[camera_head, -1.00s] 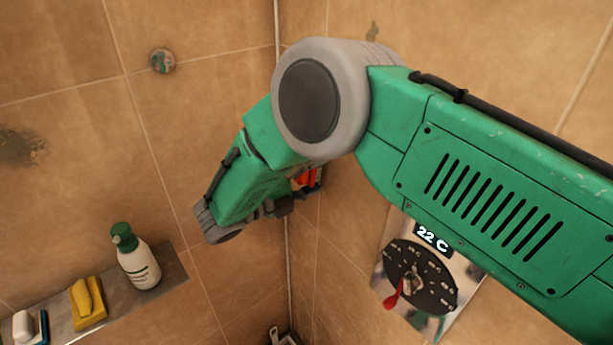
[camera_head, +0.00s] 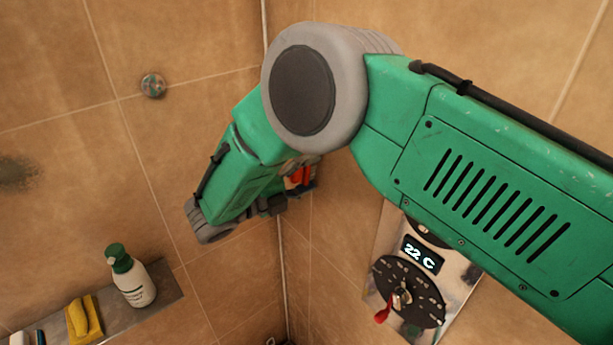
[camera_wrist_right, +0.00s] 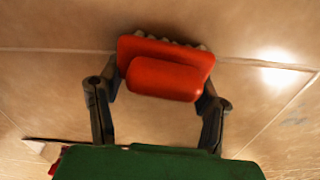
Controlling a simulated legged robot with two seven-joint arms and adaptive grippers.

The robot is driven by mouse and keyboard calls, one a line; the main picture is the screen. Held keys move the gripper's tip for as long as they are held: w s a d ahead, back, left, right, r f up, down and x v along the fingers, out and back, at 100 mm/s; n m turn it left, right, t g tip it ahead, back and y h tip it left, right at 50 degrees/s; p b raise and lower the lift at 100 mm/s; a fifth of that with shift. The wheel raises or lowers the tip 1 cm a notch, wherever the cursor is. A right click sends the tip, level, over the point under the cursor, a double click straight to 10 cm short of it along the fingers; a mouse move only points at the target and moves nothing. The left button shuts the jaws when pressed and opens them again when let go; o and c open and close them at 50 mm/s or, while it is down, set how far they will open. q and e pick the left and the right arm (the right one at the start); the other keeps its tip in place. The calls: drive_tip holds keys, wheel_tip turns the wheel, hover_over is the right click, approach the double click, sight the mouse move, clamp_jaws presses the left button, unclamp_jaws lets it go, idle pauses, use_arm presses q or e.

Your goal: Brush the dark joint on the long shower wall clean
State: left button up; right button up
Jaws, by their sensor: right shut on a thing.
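My right gripper (camera_wrist_right: 160,82) is shut on a red brush (camera_wrist_right: 165,68), with a finger on either side. The brush shows its red back and handle in the right wrist view, and a strip of pale bristles on its far edge faces the tan tiled wall. Whether the bristles touch the wall cannot be told. In the head view my right arm hides most of the gripper, and only a bit of red brush (camera_head: 301,175) shows near the corner. A tile joint (camera_wrist_right: 60,50) runs behind the brush; I cannot tell if it is the dark one. My left gripper is out of view.
A shelf (camera_head: 167,281) on the left wall holds a white bottle with a green cap (camera_head: 131,277) and a yellow thing (camera_head: 83,320). A round metal fitting (camera_head: 153,85) and a dark stain (camera_head: 16,172) are above. A dial panel (camera_head: 408,292) sits below my right arm.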

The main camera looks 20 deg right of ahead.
drive_tip(key=shift+d+r+p, duration=0.1)
drive_tip(key=shift+r+p, duration=1.15)
drive_tip(key=shift+r, duration=1.25)
drive_tip(key=shift+f+b, duration=0.7)
drive_tip(key=shift+f, duration=0.1)
wheel_tip(320, 180, down, 8)
drive_tip(key=b, duration=0.7)
drive_tip(key=b+v, duration=0.3)
drive_tip(key=v, duration=0.3)
drive_tip(key=shift+s, duration=0.1)
